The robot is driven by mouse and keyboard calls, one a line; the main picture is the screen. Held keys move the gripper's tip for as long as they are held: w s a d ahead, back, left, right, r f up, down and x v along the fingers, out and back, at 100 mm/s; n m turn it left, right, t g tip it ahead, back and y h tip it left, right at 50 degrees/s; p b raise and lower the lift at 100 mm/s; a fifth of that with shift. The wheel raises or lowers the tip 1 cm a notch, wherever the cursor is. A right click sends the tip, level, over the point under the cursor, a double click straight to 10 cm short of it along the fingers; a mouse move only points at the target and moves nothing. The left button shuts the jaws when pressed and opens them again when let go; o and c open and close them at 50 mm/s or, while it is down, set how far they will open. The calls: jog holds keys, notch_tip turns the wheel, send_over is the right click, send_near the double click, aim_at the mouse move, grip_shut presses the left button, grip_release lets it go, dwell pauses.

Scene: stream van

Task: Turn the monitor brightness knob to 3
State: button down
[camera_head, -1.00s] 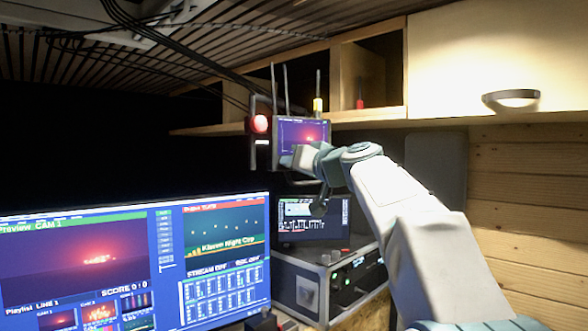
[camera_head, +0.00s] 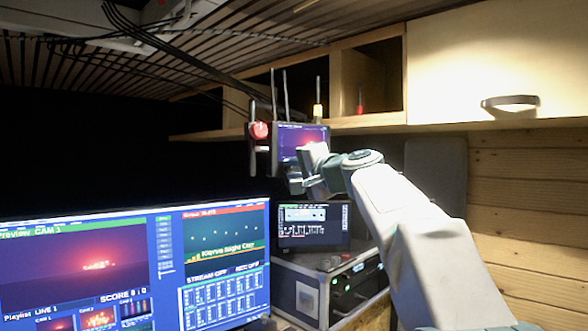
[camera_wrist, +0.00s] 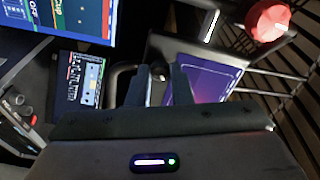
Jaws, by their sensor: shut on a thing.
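The small monitor (camera_head: 288,139) with a red-and-purple picture hangs below the shelf in the head view. My wrist partly covers its lower right. It also shows in the wrist view (camera_wrist: 207,78), just right of my fingers. My gripper (camera_head: 296,185) is at the monitor's lower edge in the head view. In the wrist view my gripper (camera_wrist: 161,75) has its two fingers close around a small dark knob (camera_wrist: 160,69). The fingers hide the knob's sides. I cannot read any scale, number or pointer on it.
Below are a second small screen (camera_head: 312,224) and a rack case (camera_head: 308,299) with knobs. A large screen (camera_head: 130,265) fills the lower left. Thin rods rise behind the monitor, and a wooden shelf (camera_head: 370,119) runs above.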

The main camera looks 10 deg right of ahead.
jog(key=shift+f+m, duration=0.1)
jog(key=shift+m, duration=0.8)
jog(key=c, duration=1.3)
grip_release()
jog(key=shift+s, duration=0.1)
jog(key=b+v, duration=0.3)
jog(key=v, duration=1)
jog(key=shift+s, duration=0.3)
jog(key=shift+f, duration=0.1)
